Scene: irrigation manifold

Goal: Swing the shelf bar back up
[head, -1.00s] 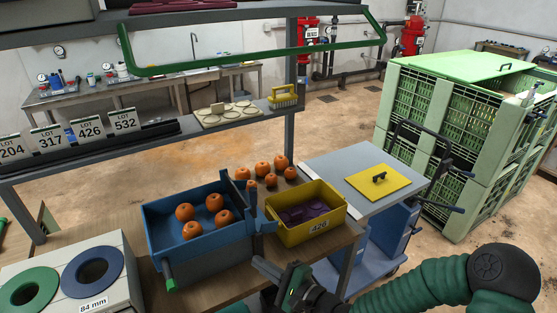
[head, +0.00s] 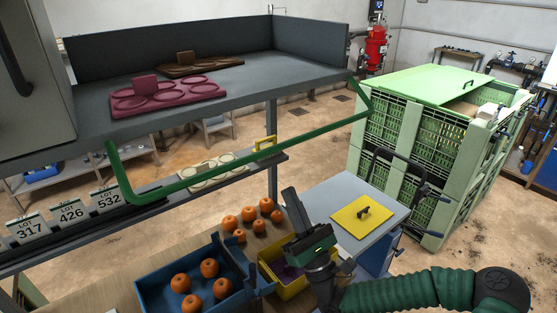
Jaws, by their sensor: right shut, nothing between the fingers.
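The green shelf bar (head: 255,157) is a U-shaped rail at the front of the dark upper shelf (head: 215,107). Its two arms join the shelf near its left and right ends, and its long rail hangs below the shelf's front edge. My right gripper (head: 294,203) is raised at the lower middle, fingers pointing up, shut and empty. In the picture it is below and right of the rail's middle, apart from it. My left gripper is not in view.
Maroon and brown trays (head: 168,95) lie on the upper shelf. Below are a lower rack with lot cards (head: 70,215), a blue bin (head: 150,295) of orange fruit, and a yellow bin (head: 265,270) partly behind my gripper. A grey cart (head: 345,190) and green crates (head: 405,125) stand right.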

